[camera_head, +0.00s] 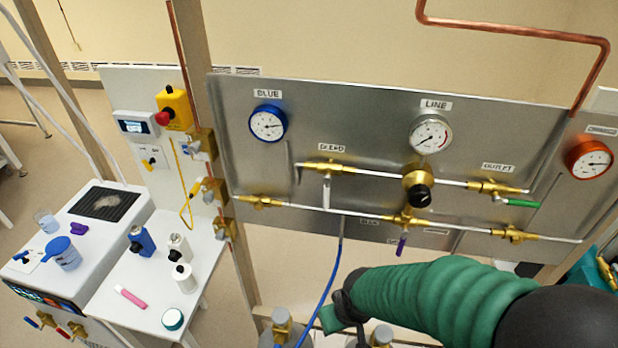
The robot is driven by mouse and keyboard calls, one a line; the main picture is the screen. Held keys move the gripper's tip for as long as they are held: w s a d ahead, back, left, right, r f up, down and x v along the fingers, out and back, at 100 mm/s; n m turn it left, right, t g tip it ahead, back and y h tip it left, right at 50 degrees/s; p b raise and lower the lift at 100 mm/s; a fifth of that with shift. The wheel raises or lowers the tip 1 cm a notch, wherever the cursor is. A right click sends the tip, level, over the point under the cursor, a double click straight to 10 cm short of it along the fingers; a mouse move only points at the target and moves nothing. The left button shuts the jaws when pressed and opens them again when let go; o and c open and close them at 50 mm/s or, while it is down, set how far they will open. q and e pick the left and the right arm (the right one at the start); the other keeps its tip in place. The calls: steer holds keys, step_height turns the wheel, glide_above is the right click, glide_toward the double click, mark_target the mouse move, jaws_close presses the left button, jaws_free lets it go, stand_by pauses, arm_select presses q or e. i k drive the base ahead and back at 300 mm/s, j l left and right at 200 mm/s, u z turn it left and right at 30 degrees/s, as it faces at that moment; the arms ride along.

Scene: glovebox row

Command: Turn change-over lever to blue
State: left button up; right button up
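The metal gas panel (350,110) carries a blue-rimmed gauge (268,123) labelled BLUE at left and an orange-rimmed gauge (588,157) at right. Between them, on the lower pipe, a brass valve (403,218) has a short purple lever (402,246) pointing down, tilted slightly left; it looks like the change-over lever. My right arm, in a green ribbed sleeve, comes in from the lower right below the panel. Its dark and green end, my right gripper (334,316), is below and left of the purple lever, apart from it; its fingers cannot be made out. My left gripper is out of view.
The panel also has a LINE gauge (430,134), a black regulator knob (420,196), a green outlet lever (522,203) and a white bleed lever (327,192). A blue hose (327,285) hangs near my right gripper. A white bench (150,275) with bottles stands left.

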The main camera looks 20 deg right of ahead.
mark_target(404, 232)
steer(key=l+z, duration=0.15)
steer(key=z, duration=0.2)
steer(key=k+l+z, duration=0.1)
steer(key=z, duration=0.25)
steer(key=l+z, duration=0.25)
steer(key=z, duration=0.15)
